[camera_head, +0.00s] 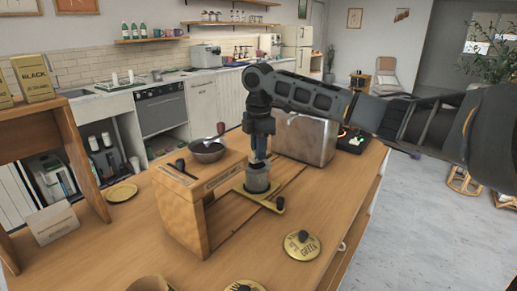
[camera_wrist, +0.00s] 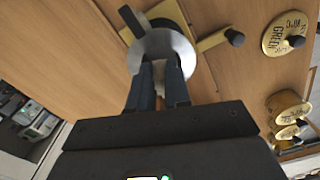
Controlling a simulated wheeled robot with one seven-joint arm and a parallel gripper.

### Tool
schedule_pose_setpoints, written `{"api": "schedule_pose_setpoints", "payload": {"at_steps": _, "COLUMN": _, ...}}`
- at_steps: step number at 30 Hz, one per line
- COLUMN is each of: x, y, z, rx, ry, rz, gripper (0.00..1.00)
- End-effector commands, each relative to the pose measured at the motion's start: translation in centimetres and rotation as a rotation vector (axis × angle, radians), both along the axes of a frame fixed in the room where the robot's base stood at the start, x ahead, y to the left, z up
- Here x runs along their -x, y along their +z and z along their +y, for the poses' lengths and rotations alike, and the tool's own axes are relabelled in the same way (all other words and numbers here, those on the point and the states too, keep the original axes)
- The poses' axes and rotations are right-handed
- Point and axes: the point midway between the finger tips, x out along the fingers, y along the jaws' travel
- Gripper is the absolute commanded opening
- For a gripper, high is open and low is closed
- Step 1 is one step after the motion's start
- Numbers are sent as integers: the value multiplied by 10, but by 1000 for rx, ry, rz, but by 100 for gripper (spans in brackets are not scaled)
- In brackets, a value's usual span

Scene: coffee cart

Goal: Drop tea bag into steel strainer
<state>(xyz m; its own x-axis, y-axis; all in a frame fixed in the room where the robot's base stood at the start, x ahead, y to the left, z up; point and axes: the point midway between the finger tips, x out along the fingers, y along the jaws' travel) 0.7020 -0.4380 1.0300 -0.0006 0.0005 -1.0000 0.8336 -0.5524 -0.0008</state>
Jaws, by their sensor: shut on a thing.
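My gripper (camera_head: 259,158) points straight down just above the steel strainer (camera_head: 257,183). The strainer is a grey cylinder on a brass plate with a dark knobbed handle, beside a wooden stand. In the wrist view, the fingers (camera_wrist: 160,88) reach over the strainer's near rim (camera_wrist: 150,42). They are shut on a small pale thing (camera_wrist: 160,76), which looks like the tea bag and is mostly hidden between them. I cannot tell whether it is below the strainer's rim.
The wooden stand (camera_head: 180,215) is close on the left, with a dark bowl (camera_head: 207,152) behind it. A steel box (camera_head: 306,140) stands behind the gripper. Round brass lids, one marked GREEN (camera_head: 300,247), lie at the front right. The counter between them is clear.

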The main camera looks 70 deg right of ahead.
Motion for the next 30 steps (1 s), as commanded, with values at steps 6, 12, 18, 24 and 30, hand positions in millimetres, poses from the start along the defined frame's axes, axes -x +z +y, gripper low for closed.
{"api": "schedule_pose_setpoints", "payload": {"at_steps": 6, "x": 0, "y": 0, "z": 0, "rx": 0, "ry": 0, "rz": 0, "gripper": 0}}
{"api": "schedule_pose_setpoints", "payload": {"at_steps": 12, "x": 0, "y": 0, "z": 0, "rx": 0, "ry": 0, "rz": 0, "gripper": 35}}
{"api": "schedule_pose_setpoints", "payload": {"at_steps": 18, "x": 0, "y": 0, "z": 0, "rx": 0, "ry": 0, "rz": 0, "gripper": 47}}
{"api": "schedule_pose_setpoints", "payload": {"at_steps": 24, "x": 0, "y": 1, "z": 0, "rx": 1, "ry": 0, "rz": -1, "gripper": 47}}
{"api": "schedule_pose_setpoints", "payload": {"at_steps": 30, "x": -1, "y": 23, "z": 0, "rx": 2, "ry": 1, "rz": -3, "gripper": 47}}
